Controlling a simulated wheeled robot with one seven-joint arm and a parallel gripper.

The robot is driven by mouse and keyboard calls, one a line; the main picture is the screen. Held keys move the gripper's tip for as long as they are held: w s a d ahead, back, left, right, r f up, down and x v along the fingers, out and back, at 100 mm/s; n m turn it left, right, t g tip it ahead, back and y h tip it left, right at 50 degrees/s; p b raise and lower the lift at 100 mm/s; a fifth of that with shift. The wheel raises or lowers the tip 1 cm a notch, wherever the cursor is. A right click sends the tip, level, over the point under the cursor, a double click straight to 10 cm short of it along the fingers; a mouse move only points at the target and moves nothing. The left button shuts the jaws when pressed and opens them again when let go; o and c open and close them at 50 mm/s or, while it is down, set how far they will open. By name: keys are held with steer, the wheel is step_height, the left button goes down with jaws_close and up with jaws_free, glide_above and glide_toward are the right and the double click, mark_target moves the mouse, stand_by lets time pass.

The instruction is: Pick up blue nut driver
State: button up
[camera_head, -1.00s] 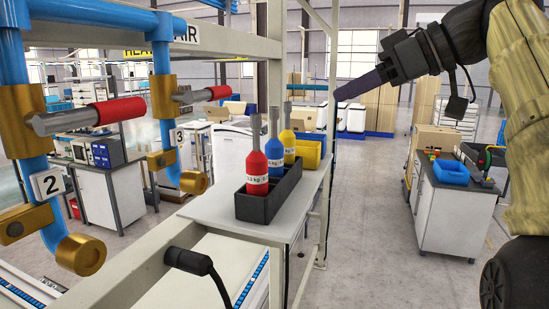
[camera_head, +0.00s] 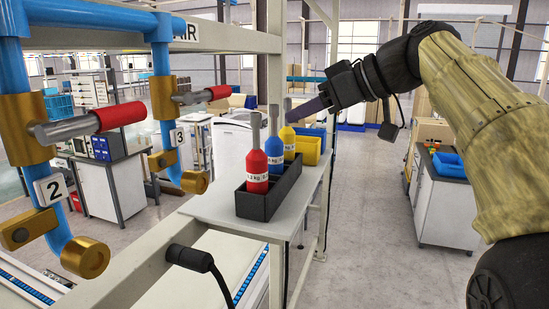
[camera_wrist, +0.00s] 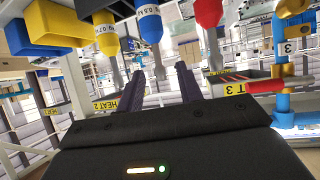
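The blue nut driver (camera_head: 275,150) stands upright in a black holder (camera_head: 262,208), between the red nut driver (camera_head: 257,168) and the yellow nut driver (camera_head: 288,138). My gripper (camera_head: 293,115) is above and to the right of the holder in the head view, its fingers pointing left and down. In the wrist view the drivers appear upside down. There the blue nut driver (camera_wrist: 149,26) has its metal shaft between the open fingers of my gripper (camera_wrist: 159,71) in the picture. I cannot tell the depth gap; no grip shows.
The holder stands on a white shelf (camera_head: 215,208) beside a beige frame post (camera_head: 275,95). Yellow (camera_head: 308,149) and blue bins sit behind it. Blue pipes with red-handled valves (camera_head: 120,115) stand at left. A grey cabinet (camera_head: 448,210) is at right.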

mark_target(274, 136)
steer(key=x, duration=0.2)
steer(key=shift+w+a+p, duration=0.15)
steer(key=shift+a+p, duration=0.15)
steer(key=shift+p, duration=0.05)
steer(key=shift+w+f, duration=0.2)
steer(key=shift+f, duration=0.05)
steer(key=shift+s+a, duration=0.1)
steer(key=shift+a, duration=0.05)
steer(key=p+x, duration=0.1)
steer(key=x, duration=0.1)
steer(key=p+x, duration=0.2)
steer(key=shift+w+f, duration=0.1)
steer(key=shift+w, duration=0.25)
steer(key=shift+w+a+f, duration=0.1)
steer(key=shift+a+f, duration=0.15)
steer(key=shift+d, duration=0.1)
jaws_close()
